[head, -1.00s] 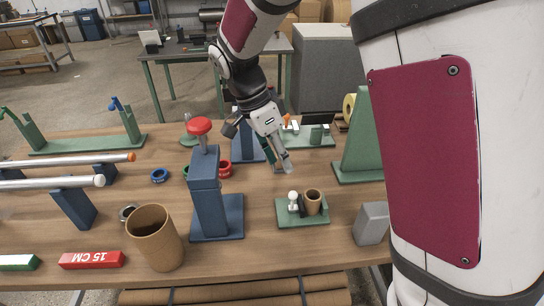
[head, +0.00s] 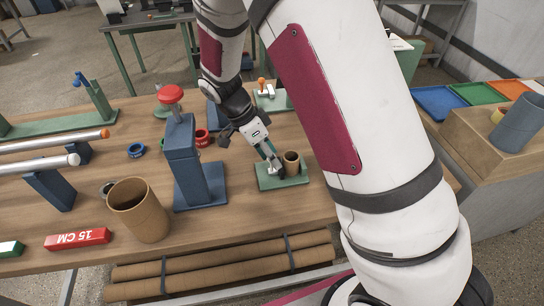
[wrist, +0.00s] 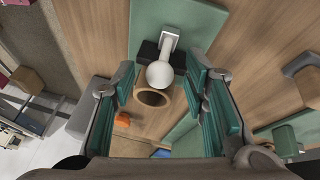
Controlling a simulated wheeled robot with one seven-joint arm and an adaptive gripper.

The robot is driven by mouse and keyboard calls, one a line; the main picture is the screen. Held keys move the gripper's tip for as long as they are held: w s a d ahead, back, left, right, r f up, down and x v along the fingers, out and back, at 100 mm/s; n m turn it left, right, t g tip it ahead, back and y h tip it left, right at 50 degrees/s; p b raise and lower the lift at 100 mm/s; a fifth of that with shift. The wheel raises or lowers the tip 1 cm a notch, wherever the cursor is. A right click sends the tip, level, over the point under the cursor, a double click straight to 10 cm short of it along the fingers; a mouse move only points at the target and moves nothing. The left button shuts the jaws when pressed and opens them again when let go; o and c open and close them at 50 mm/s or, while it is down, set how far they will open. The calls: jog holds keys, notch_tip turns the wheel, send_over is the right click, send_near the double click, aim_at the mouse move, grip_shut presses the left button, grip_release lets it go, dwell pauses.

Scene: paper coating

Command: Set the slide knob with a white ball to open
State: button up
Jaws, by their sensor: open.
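The slide knob with a white ball (wrist: 160,74) shows in the wrist view between my two teal-padded fingers, on a metal slide piece in a black block. The block is on a green base plate (head: 284,181). My gripper (wrist: 161,84) is open around the ball, with a gap visible on both sides. In the head view my gripper (head: 272,163) is low over the green plate and mostly hides the ball. A brown tube cup (head: 291,164) stands on the same plate, right of my fingers.
A large cardboard tube (head: 140,210) stands at the front left. An orange-ball slide (head: 262,85) is on another green plate behind. Trays (head: 476,95) lie on the right table.

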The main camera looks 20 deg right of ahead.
jog(key=shift+s+d+f, duration=0.1)
jog(key=shift+d+f, duration=0.1)
jog(key=shift+f, duration=0.3)
grip_shut()
jog(key=shift+w+a, duration=0.2)
jog(key=shift+a, duration=0.9)
grip_release()
